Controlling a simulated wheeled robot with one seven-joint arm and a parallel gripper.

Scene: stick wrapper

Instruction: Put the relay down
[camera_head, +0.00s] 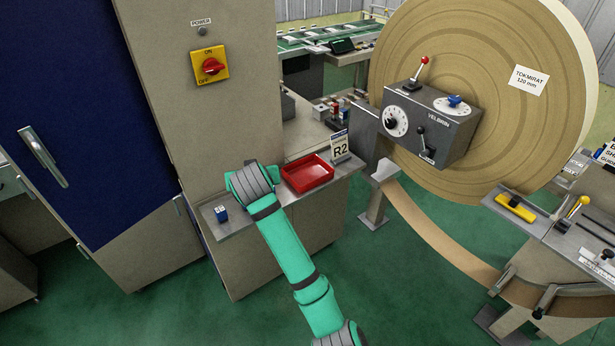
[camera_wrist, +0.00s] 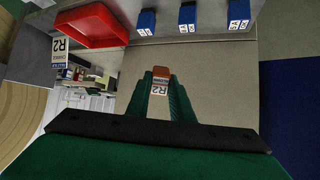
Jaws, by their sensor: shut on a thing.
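My gripper (camera_wrist: 161,82) is shut on a small relay with an orange-red end (camera_wrist: 162,71) and a white label reading R2, seen in the wrist view. A shallow red tray (camera_head: 312,186) sits on the grey shelf, right of my wrist in the head view, and the part of its inside that shows is empty. It also shows at the upper left of the wrist view (camera_wrist: 128,38), apart from the held relay. An R2 sign (camera_head: 340,147) stands beside the tray. In the head view my wrist hides the gripper and the relay.
Several blue relays stand on the shelf in the wrist view, including one in the middle (camera_wrist: 187,17); one (camera_head: 221,213) shows in the head view. The beige cabinet (camera_head: 205,120) rises behind the shelf. A large paper roll with a control box (camera_head: 432,120) stands to the right.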

